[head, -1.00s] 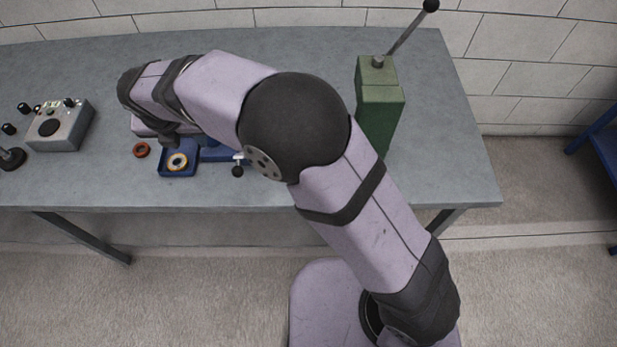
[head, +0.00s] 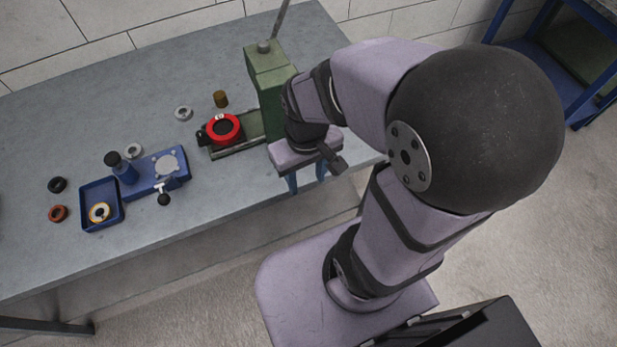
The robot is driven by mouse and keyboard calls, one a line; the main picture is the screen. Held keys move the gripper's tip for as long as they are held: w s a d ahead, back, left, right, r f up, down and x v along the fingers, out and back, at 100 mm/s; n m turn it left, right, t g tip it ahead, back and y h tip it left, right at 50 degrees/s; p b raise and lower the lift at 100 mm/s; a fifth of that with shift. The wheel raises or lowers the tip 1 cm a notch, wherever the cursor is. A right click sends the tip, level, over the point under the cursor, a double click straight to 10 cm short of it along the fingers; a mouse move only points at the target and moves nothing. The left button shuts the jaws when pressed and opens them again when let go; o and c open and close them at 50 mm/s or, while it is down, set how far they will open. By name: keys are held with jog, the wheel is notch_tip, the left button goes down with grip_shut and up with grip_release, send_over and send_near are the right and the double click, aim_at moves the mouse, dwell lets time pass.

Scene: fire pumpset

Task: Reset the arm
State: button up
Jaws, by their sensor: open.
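My gripper (head: 306,182) points down at the front edge of the workbench (head: 230,218), right of the parts on it. Its two blue fingers stand apart, and I see nothing between them. My arm is folded, with its large dark elbow high at the right. The gripper is in front of the green press-like block (head: 268,85) and partly overlaps its base in the picture. Whether it touches the bench edge I cannot tell.
A red ring (head: 223,129) sits on the green base. A blue fixture (head: 157,172) and a blue tray (head: 101,222) holding a ring stand to the left. A blue-framed table (head: 570,60) stands at upper right.

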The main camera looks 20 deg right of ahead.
jog(key=shift+s+d+f+m, duration=0.1)
jog(key=shift+s+d+m, duration=0.1)
jog(key=shift+s+m, duration=0.2)
jog(key=shift+r+p, duration=0.8)
dwell(0.5)
